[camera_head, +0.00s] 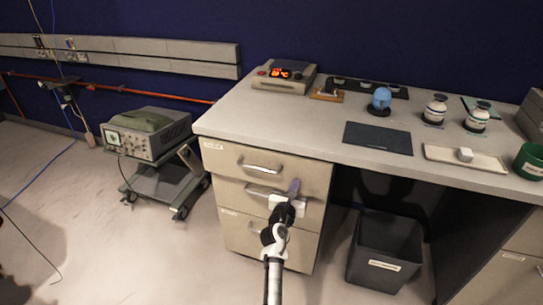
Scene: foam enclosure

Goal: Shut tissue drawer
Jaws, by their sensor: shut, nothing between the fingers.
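A beige unit of three stacked drawers stands under the left end of the bench. The top drawer (225,158) looks closed. The middle drawer (232,194) has a metal handle (262,193), and the bottom drawer (240,233) is below it. Labels show on the top and bottom drawers but are too small to read, so I cannot tell which is the tissue drawer. I cannot tell if the middle front stands slightly out. My gripper (293,188) is shut and empty in front of the middle drawer, right of its handle. Contact is unclear; my arm hides part of the lower fronts.
The bench top (300,130) holds a device with a red display (286,76), a dark mat (378,138), a tray (440,156) and jars. A dark bin (386,245) stands right of the drawers. A cart with an instrument (150,135) stands left. Floor between is clear.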

